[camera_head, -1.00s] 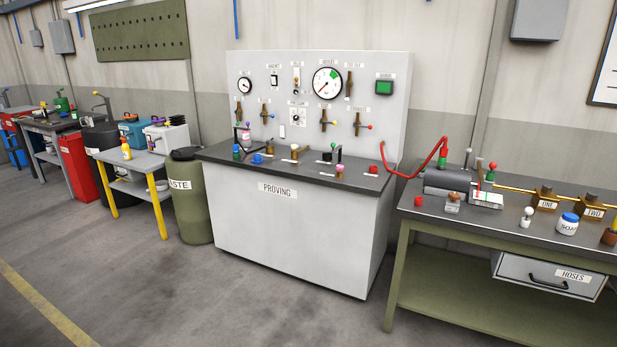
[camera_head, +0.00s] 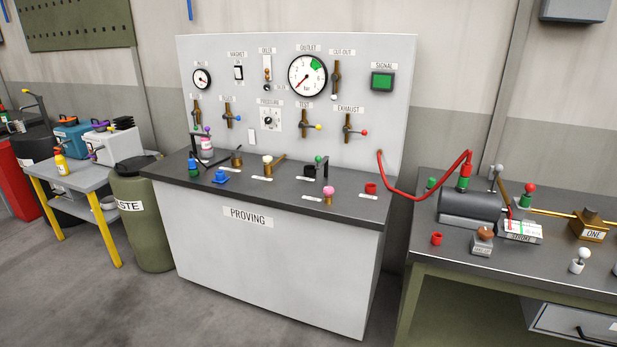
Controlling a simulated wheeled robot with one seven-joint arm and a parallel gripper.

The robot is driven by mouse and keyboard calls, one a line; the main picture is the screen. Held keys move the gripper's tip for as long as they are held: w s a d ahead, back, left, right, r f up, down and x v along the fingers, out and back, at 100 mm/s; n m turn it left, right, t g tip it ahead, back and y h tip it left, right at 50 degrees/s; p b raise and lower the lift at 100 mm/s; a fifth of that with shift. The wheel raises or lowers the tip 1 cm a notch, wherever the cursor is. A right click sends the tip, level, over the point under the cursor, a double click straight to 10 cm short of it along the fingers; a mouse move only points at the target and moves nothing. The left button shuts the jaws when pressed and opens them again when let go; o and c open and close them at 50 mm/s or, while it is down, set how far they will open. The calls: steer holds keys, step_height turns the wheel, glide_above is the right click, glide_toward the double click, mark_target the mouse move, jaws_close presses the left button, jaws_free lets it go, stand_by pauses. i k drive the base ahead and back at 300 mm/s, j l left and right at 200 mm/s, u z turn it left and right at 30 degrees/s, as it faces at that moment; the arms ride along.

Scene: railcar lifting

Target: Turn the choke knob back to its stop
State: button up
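A grey proving bench (camera_head: 280,270) stands in the middle, with an upright panel (camera_head: 390,60) behind its dark top. A small dark round knob (camera_head: 270,120) on a white plate sits mid-panel; its label is too small to read surely. No label that I can read says choke, so I cannot tell which control is the choke knob. A pink-topped brass knob (camera_head: 328,195) and a brass piece with a pale knob (camera_head: 268,163) stand on the bench top. My gripper is not in view.
Brass valves with coloured handles, a large outlet gauge (camera_head: 307,76) and a green signal light (camera_head: 382,82) are on the panel. A red hose (camera_head: 410,194) runs right to a workbench (camera_head: 440,255). A green waste drum (camera_head: 145,225) stands left. Floor in front is clear.

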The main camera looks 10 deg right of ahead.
mark_target(328, 190)
steer(key=i+l+u, duration=0.1)
steer(key=i+u, duration=0.35)
steer(key=i+l+u, duration=0.2)
steer(key=u, duration=0.25)
steer(key=i+l+u, duration=0.8)
steer(key=l, duration=0.25)
steer(key=i+l+u, duration=0.2)
steer(key=l+u, duration=0.2)
steer(key=l, duration=0.2)
